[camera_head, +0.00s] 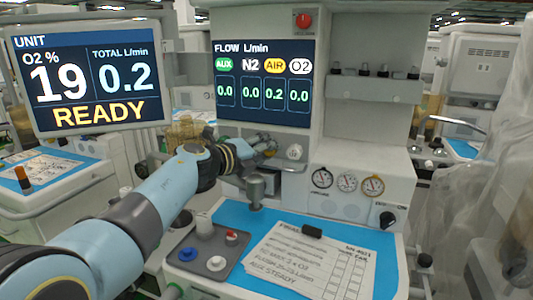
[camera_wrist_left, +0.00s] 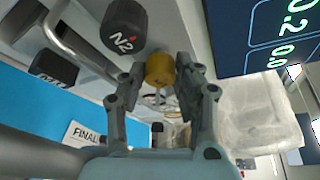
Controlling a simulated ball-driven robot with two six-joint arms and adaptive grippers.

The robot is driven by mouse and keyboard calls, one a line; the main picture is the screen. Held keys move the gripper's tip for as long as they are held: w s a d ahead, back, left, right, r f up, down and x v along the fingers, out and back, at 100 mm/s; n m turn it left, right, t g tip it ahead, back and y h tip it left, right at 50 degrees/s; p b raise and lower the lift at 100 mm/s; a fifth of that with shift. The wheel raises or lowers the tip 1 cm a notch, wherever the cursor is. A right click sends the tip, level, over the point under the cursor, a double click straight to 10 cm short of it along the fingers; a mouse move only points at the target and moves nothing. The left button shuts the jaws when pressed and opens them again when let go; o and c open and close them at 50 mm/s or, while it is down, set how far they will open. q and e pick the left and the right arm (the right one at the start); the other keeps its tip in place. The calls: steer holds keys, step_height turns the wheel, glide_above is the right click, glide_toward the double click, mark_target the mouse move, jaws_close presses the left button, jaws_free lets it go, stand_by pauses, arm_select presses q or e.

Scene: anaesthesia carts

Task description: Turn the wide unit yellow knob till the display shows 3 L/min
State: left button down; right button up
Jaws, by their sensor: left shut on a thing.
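The yellow knob (camera_wrist_left: 159,68) sits between the fingertips of my left gripper (camera_wrist_left: 160,72) in the left wrist view, a finger on each side. In the head view my left gripper (camera_head: 262,146) reaches the front panel below the flow display and hides the yellow knob. The flow display (camera_head: 265,82) reads AUX 0.0, N2 0.0, AIR 0.2 and O2 0.0. The unit screen (camera_head: 88,75) reads O2 19 %, total 0.2 L/min and READY. My right gripper is not in view.
The black N2 knob (camera_wrist_left: 124,26) is close to the gripper, and the white O2 knob (camera_head: 295,152) is right of it. Pressure gauges (camera_head: 347,182) lie further right. Below are a blue worktop (camera_head: 232,217), a paper checklist (camera_head: 305,265) and a grey tray (camera_head: 207,252).

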arm_select(q)
steer(key=shift+f+n, duration=0.1)
steer(key=shift+n, duration=0.2)
steer(key=c, duration=1.2)
jaws_free()
steer(key=shift+c, duration=0.2)
steer(key=v, duration=1.2)
steer(key=shift+f, duration=0.1)
